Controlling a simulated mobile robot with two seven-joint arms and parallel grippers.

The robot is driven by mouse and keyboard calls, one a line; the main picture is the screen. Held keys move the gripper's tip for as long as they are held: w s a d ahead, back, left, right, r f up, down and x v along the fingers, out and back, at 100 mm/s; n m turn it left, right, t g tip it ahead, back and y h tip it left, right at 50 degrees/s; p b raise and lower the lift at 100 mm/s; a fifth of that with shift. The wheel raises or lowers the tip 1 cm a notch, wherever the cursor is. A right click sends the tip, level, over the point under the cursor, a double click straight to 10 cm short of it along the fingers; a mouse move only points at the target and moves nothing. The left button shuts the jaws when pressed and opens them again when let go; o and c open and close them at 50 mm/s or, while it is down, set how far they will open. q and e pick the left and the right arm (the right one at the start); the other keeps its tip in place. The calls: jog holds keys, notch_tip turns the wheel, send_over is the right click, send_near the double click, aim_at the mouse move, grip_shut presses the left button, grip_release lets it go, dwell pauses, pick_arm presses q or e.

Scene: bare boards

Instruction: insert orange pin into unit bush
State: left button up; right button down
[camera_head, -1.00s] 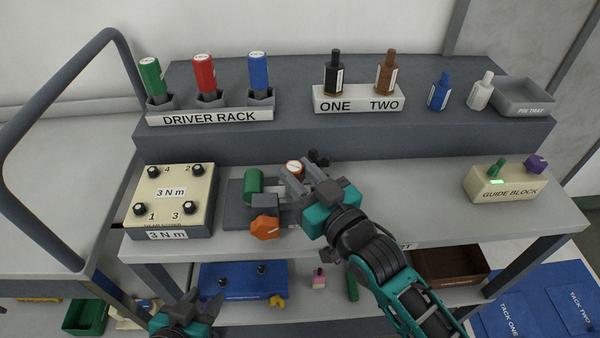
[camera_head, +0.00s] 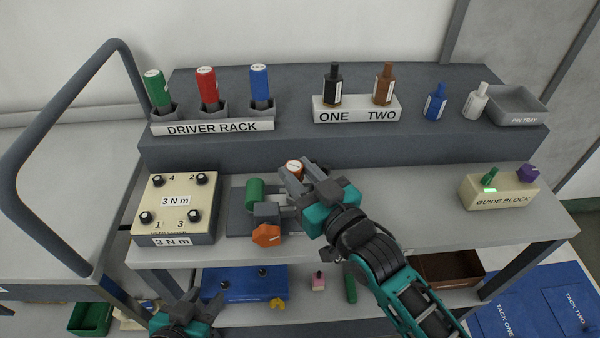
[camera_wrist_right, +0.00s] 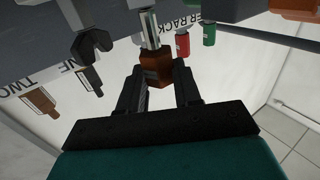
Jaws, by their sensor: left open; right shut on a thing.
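In the right wrist view, the orange head (camera_wrist_right: 155,68) sits between the two dark fingers, and a silver shank (camera_wrist_right: 149,30) points away from the gripper. My right gripper is above the right side of a grey fixture (camera_head: 238,222) with a green cylinder (camera_head: 255,192) and an orange knob (camera_head: 266,235). I cannot make out the unit bush or whether the shank is in it. My left gripper (camera_head: 181,310) is open and low, at the bottom edge.
A cream 3 N m box (camera_head: 175,202) stands left of the fixture. The driver rack (camera_head: 213,127) and bottle stand (camera_head: 357,107) are on the raised shelf behind. The guide block (camera_head: 500,188) is at the right. The bench between my right arm and that block is clear.

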jog(key=shift+p, duration=0.35)
dwell(1.1)
jog(key=shift+f+b, duration=0.9)
jog(key=shift+f, duration=0.55)
dwell(0.3)
jog(key=c, duration=0.7)
grip_release()
jog(key=shift+s+f, duration=0.1)
jog(key=v, duration=1.3)
